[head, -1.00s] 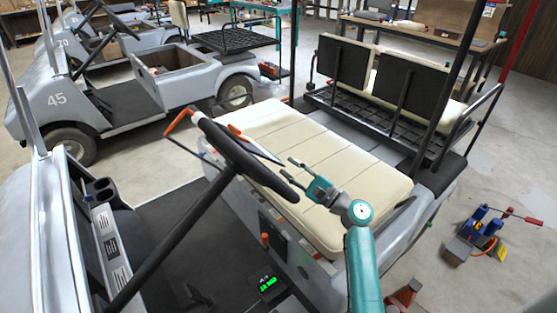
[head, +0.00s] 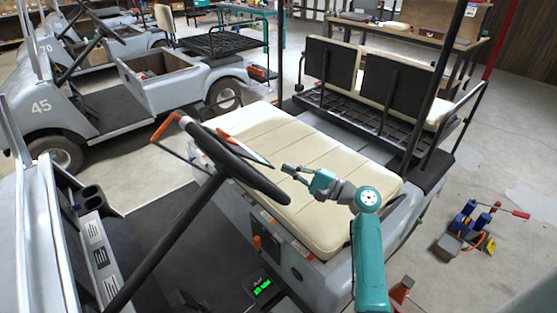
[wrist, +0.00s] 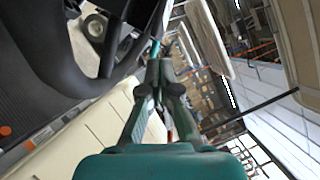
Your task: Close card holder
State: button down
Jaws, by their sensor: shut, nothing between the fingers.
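My gripper (head: 286,168) is above the cream front seat of the near cart, just right of the black steering wheel (head: 240,160). Its fingers are together and empty; in the wrist view they point up the picture (wrist: 158,52). A flat, pale, pointed piece with an orange edge (head: 246,150) shows behind the wheel rim and may be part of the card holder. An orange-edged frame (head: 163,125) stands at the wheel's far left. I cannot tell for sure which is the card holder or how far open it is. The gripper looks apart from both.
The cream seat (head: 320,205) lies under my arm. A dark roof post (head: 438,90) rises at the right, before the rear seat (head: 375,75). A blue and red tool (head: 470,225) sits on the floor at right. Other carts (head: 110,100) stand at left.

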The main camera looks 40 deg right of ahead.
jog(key=w+d+r+n+g+h, duration=0.1)
jog(key=d+r+n+g, duration=0.8)
jog(key=n, duration=0.5)
jog(key=s+a+x, duration=0.1)
jog(key=x, duration=1.2)
jog(key=shift+s+a+f+t+h, duration=0.2)
jog(key=shift+a+f+t+h, duration=0.1)
jog(key=shift+a, duration=0.3)
jog(key=shift+m+t+y, duration=0.3)
jog(key=shift+m+y, duration=0.2)
jog(key=shift+y, duration=0.4)
jog(key=shift+s+a+f, duration=0.1)
jog(key=shift+a+f, duration=1.3)
jog(key=shift+f, duration=0.2)
